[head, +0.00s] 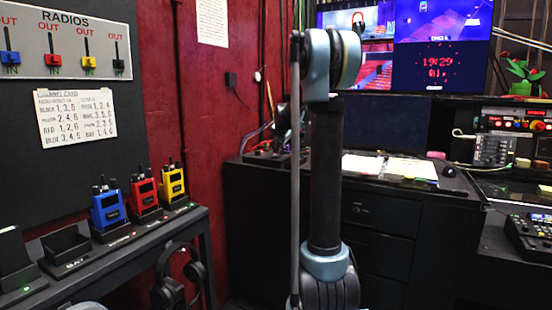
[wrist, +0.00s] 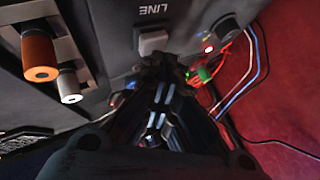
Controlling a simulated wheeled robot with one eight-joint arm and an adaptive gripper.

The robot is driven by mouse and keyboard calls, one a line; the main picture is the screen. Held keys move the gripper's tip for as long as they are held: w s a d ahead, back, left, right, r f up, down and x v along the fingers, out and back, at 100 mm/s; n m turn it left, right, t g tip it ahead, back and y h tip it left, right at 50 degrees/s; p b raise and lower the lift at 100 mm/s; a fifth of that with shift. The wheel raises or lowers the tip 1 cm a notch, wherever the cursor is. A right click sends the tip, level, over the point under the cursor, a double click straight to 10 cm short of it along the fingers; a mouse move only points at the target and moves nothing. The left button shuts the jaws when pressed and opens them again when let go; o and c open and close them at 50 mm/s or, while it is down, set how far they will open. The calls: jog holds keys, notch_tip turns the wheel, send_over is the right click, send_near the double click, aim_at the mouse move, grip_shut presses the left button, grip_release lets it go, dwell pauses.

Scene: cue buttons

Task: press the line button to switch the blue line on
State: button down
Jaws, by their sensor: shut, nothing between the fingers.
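The line button (wrist: 152,42) is a pale grey square button on a dark panel, under the white word LINE in the wrist view. My gripper (wrist: 164,66) is shut and empty. Its fingertips show just below and slightly right of the button in the picture; I cannot tell whether they touch it. A small red light (wrist: 209,48) glows on the panel to the right of the button. In the head view my arm stands in front of the desk, and the gripper is not clearly seen there.
An orange-tipped plug (wrist: 40,73) and a white-tipped plug (wrist: 70,90) stick out left of the button. A dark knob (wrist: 222,26) and red and blue wires lie to the right, near the red wall (wrist: 285,85). The desk (head: 385,215) holds papers and equipment.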

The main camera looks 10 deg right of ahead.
jog(key=shift+f, duration=0.45)
dwell(0.5)
jog(key=shift+r, duration=0.95)
jog(key=shift+r, duration=2.5)
jog(key=s+f+n+g, duration=0.1)
jog(key=s+f+n, duration=0.15)
jog(key=s, duration=0.75)
jog(key=s+f+n+g, duration=0.1)
jog(key=s+f, duration=0.3)
jog(key=s, duration=0.6)
jog(key=s+f+n+g, duration=0.15)
jog(key=s+f, duration=0.25)
jog(key=s, duration=0.7)
jog(key=s+f+n+g, duration=0.1)
jog(key=s+f+n, duration=0.1)
jog(key=s+f, duration=0.7)
jog(key=s+f+n+g, duration=0.2)
jog(key=s+f, duration=0.7)
jog(key=s, duration=0.7)
jog(key=shift+s+a, duration=0.25)
jog(key=shift+a, duration=0.15)
